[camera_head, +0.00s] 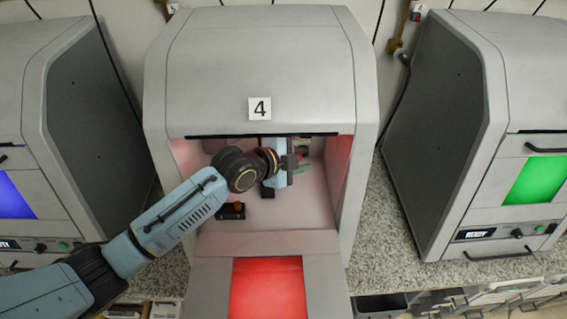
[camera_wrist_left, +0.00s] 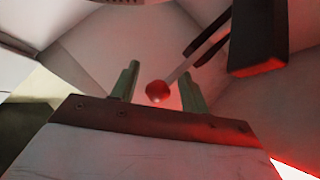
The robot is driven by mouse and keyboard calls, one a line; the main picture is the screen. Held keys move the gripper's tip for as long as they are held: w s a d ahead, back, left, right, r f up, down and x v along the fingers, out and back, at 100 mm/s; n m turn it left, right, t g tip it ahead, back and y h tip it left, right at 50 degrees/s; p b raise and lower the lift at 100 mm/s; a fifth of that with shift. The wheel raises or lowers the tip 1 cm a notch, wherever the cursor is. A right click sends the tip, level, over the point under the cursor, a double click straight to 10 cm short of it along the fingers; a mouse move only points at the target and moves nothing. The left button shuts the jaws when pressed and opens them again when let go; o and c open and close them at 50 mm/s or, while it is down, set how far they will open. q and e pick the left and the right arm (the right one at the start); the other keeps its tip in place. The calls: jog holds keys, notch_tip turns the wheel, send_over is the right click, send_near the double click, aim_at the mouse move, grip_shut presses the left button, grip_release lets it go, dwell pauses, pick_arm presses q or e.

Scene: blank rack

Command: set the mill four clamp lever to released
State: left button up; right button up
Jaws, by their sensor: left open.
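Mill four (camera_head: 260,65), marked with a 4, stands in the middle of the head view with its front open. My left arm reaches into its chamber, and my left gripper (camera_head: 301,164) is near the right side inside. In the left wrist view, the clamp lever (camera_wrist_left: 180,72) is a thin pale rod with a red ball knob (camera_wrist_left: 158,91). The knob shows between the two green fingers of my open left gripper (camera_wrist_left: 160,72). I cannot tell whether the fingers touch it. The lever's setting cannot be read. My right gripper is not in view.
A dark block with an orange top (camera_head: 236,209) sits on the chamber floor at left. The lowered door with a red panel (camera_head: 268,288) is in front. A dark bar (camera_wrist_left: 258,38) is near the lever. Neighbouring mills show blue (camera_head: 14,198) and green (camera_head: 536,181) panels.

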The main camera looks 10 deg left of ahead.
pick_arm(q)
jog(key=s+a+r+b, duration=0.1)
jog(key=s+a+b, duration=0.2)
jog(key=s+a, duration=0.6)
jog(key=shift+s+a, duration=0.2)
jog(key=shift+s, duration=0.9)
